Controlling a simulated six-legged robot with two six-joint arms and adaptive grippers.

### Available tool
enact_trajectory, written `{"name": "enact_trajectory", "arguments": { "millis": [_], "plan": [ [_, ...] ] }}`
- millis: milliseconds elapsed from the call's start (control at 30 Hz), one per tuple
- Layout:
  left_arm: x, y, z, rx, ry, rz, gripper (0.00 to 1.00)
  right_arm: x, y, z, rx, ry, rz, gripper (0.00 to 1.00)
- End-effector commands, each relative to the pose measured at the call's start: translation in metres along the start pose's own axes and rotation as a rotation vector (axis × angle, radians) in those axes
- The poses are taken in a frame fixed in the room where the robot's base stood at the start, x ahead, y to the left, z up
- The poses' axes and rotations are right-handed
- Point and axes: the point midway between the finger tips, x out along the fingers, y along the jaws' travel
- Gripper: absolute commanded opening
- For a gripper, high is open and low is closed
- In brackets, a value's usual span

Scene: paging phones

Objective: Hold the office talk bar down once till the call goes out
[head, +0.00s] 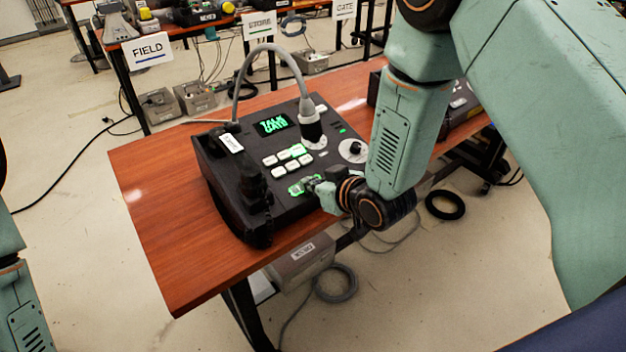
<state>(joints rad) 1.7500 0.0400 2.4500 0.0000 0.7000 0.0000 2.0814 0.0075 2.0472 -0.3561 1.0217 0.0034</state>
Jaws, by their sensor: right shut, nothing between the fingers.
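A black paging phone console (243,205) stands on the wooden table in the middle of the head view. Its small screen (272,124) glows green and reads TALK above a second word that is hard to read. White keys (279,172) sit below the screen, one or more lit green. The talk bar (294,190) near the console's front edge is lit green. My right gripper (309,184) is shut and empty, its fingertips at the bar and partly covering it; whether they press it, I cannot tell. Only part of my left arm shows; its gripper is out of view.
A gooseneck microphone (311,122) rises from the console, and a black handset (256,195) lies along its left side. Another dark device (461,112) stands behind my right arm. The table's left part is bare. Signs FIELD (148,50), STORE (259,25) and GATE (344,9) mark tables behind.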

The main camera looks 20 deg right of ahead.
Motion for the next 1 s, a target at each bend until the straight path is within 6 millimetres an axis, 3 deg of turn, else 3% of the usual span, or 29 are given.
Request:
{"name": "enact_trajectory", "arguments": {
  "millis": [33, 700, 1000],
  "plan": [
    [0.001, 0.000, 0.000, 0.000, 0.000, 0.000, 0.48, 0.000, -0.003, 0.011, 0.001, -0.026, -0.005, 0.00],
    [0.001, 0.000, 0.000, 0.000, 0.000, 0.000, 0.48, 0.000, -0.003, 0.011, 0.001, -0.026, -0.006, 0.00],
    [-0.013, 0.000, 0.000, 0.000, 0.000, 0.000, 0.48, -0.006, -0.001, -0.006, 0.000, -0.020, -0.004, 0.00]
  ]
}}
